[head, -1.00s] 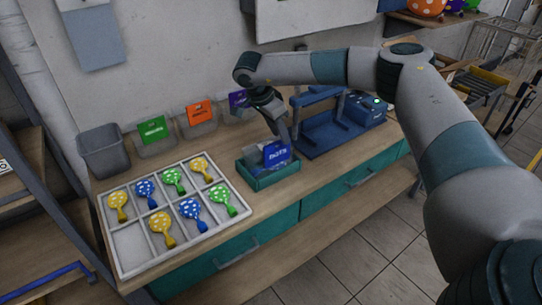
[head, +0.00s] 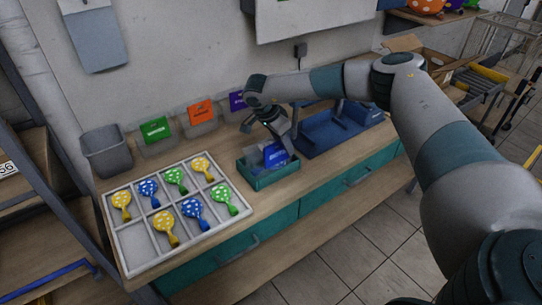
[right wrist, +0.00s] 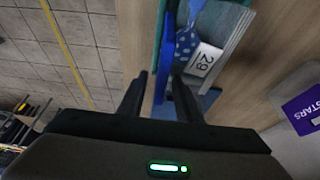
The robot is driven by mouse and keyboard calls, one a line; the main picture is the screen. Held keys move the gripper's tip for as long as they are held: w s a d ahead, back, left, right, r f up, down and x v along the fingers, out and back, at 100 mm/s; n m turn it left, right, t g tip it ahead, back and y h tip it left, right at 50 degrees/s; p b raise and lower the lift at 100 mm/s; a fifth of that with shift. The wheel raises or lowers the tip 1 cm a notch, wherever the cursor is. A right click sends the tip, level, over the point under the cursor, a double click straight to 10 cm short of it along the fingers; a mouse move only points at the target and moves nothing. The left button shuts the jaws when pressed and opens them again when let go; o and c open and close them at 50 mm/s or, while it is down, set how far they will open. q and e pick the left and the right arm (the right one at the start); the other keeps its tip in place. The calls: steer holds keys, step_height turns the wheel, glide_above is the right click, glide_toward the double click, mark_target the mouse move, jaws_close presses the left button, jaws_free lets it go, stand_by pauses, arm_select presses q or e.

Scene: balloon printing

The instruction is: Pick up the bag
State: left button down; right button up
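The blue bag (head: 274,154) stands tilted in the teal box (head: 268,178) on the bench. My right gripper (head: 289,150) is down at the right side of the bag and hides part of it. In the right wrist view the bag (right wrist: 168,50) shows edge-on as a thin blue strip. It runs into the gap between the two dark fingers (right wrist: 161,95), which stand apart. Whether a finger touches it is unclear. My left gripper is in neither view.
A white tray (head: 125,263) with several dotted balloons lies left of the box. Green (head: 155,130), orange (head: 200,112) and purple (head: 237,101) bags stand in clear holders behind. A blue frame-like device (head: 322,133) stands close on the right. A "29" tag (right wrist: 203,60) lies beside the bag.

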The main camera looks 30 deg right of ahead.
steer(key=shift+c, duration=0.3)
jaws_close()
steer(key=shift+r, duration=0.1)
steer(key=shift+r+b, duration=0.8)
steer(key=shift+r, duration=0.1)
step_height(320, 180, up, 2)
steer(key=shift+b, duration=0.55)
steer(key=s+d+r+b, duration=0.3)
steer(key=s+r, duration=0.4)
steer(key=s, duration=0.4)
steer(key=shift+d+b, duration=0.4)
steer(key=shift+b, duration=0.3)
